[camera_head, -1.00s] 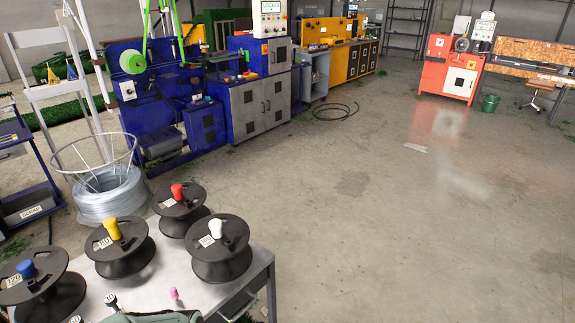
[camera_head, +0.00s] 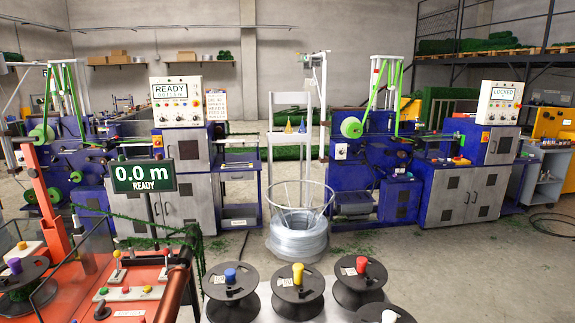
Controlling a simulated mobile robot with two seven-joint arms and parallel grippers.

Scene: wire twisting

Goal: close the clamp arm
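An orange-red machine (camera_head: 118,280) stands at the lower left. A red upright arm-like part (camera_head: 48,205) rises at its left side; I cannot tell for sure whether this is the clamp arm, or whether it is open or closed. A display (camera_head: 145,176) above the machine reads "0.0 m READY". Neither of my grippers shows in this view.
Black spools with blue (camera_head: 230,276), yellow (camera_head: 298,274) and red (camera_head: 362,265) knobs stand on a pale table in front. A wire coil (camera_head: 298,238) sits on the floor behind them. Blue machines (camera_head: 375,165) line the back. Open floor lies at the right.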

